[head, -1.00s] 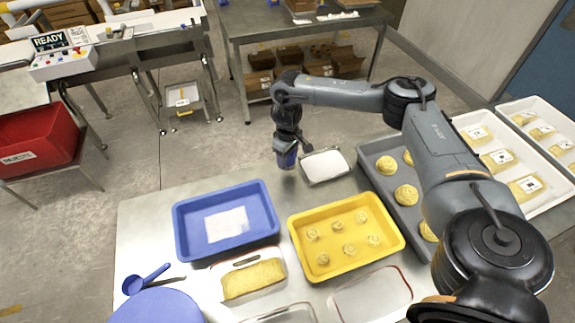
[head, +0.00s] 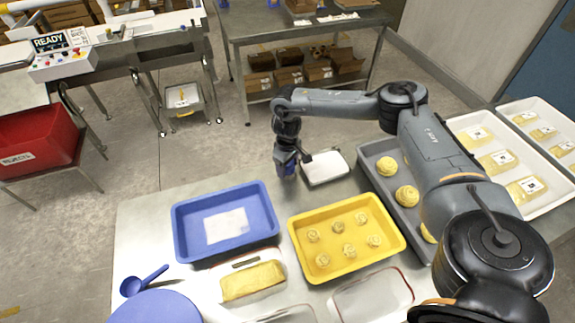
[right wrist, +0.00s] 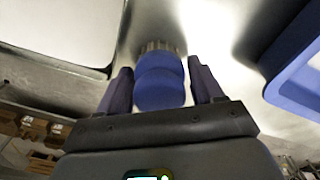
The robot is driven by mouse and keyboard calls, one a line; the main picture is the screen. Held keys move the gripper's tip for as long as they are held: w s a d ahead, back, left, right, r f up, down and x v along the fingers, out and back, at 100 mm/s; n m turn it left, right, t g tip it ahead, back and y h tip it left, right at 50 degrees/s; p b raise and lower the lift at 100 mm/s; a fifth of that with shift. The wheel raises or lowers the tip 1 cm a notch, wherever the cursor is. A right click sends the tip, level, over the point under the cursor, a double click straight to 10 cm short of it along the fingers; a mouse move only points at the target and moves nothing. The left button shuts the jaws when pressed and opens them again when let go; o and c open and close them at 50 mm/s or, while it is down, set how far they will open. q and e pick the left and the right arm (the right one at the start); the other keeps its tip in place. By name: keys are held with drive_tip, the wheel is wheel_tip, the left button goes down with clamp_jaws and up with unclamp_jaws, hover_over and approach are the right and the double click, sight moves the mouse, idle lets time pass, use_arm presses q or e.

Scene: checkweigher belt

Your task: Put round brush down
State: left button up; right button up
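The round brush (right wrist: 160,82) has a blue rounded handle and a pale bristle end. In the right wrist view it sits between the two fingers of my right gripper (right wrist: 160,85), which appear close against its sides. Its bristle end points at the steel table and looks at or close to the surface. In the head view my right gripper (head: 287,166) is low over the table's far edge, left of a small white-filled tray; the brush is mostly hidden there. My left gripper is not in view.
A blue tray (head: 178,232) with a white sheet and a yellow tray (head: 297,243) with several dough swirls are nearby. The small tray (head: 325,167) stands close right of the gripper. A grey tray (head: 372,163) is further right. A blue scoop (head: 140,282) lies front left.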

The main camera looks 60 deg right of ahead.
drive_tip(key=shift+r, duration=0.25)
wheel_tip(320, 180, up, 7)
drive_tip(key=shift+f+p, duration=0.1)
drive_tip(key=shift+p, duration=0.5)
wheel_tip(320, 180, up, 4)
drive_tip(key=p, duration=0.2)
drive_tip(key=shift+p, duration=0.35)
drive_tip(key=shift+r+p, duration=0.4)
drive_tip(key=shift+r, duration=0.15)
